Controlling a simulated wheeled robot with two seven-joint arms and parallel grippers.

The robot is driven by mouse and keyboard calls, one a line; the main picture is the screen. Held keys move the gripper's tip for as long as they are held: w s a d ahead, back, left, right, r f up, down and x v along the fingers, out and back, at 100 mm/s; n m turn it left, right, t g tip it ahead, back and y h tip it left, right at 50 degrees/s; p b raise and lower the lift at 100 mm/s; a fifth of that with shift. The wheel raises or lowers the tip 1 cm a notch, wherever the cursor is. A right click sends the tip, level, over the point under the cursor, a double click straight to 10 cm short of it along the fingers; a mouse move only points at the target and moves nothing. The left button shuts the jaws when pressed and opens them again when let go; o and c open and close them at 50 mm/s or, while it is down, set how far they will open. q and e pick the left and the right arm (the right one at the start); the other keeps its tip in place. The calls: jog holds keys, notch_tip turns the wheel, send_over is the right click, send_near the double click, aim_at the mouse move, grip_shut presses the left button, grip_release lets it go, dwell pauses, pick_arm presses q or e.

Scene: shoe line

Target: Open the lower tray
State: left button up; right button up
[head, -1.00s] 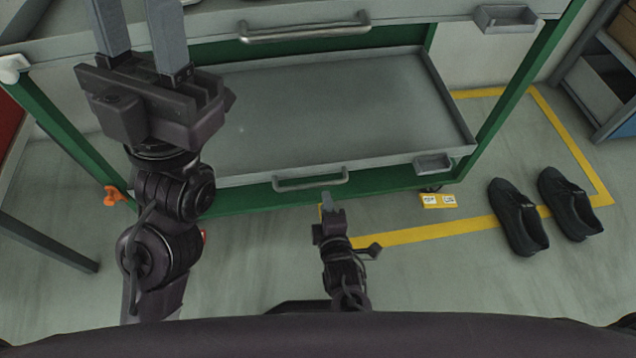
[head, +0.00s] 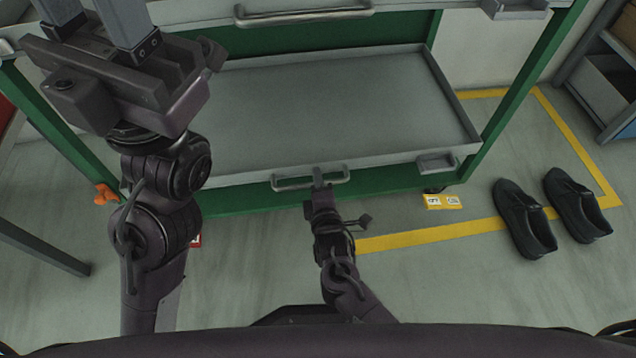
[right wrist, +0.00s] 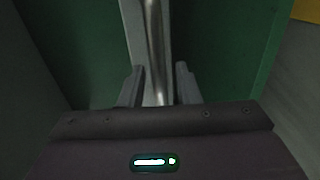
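The lower tray (head: 330,105) is a grey, shallow, empty tray low in the green-framed cart. Its metal handle (head: 286,184) is on the front edge, and in the right wrist view the handle bar (right wrist: 154,45) runs up between the fingers. My right gripper (head: 319,176) is at the middle of this handle. Its two fingers also show in the right wrist view (right wrist: 160,86), apart, one on each side of the bar, with gaps visible. My left gripper (head: 92,14) is open and empty at the upper left, above the cart; its fingertips are cut off.
An upper drawer handle (head: 300,14) is above the lower tray. Black shoes (head: 525,220) stand on the floor at right, by yellow floor tape (head: 430,236). A grey shelf (head: 600,90) is at far right. The floor in front of the cart is mostly clear.

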grip_shut()
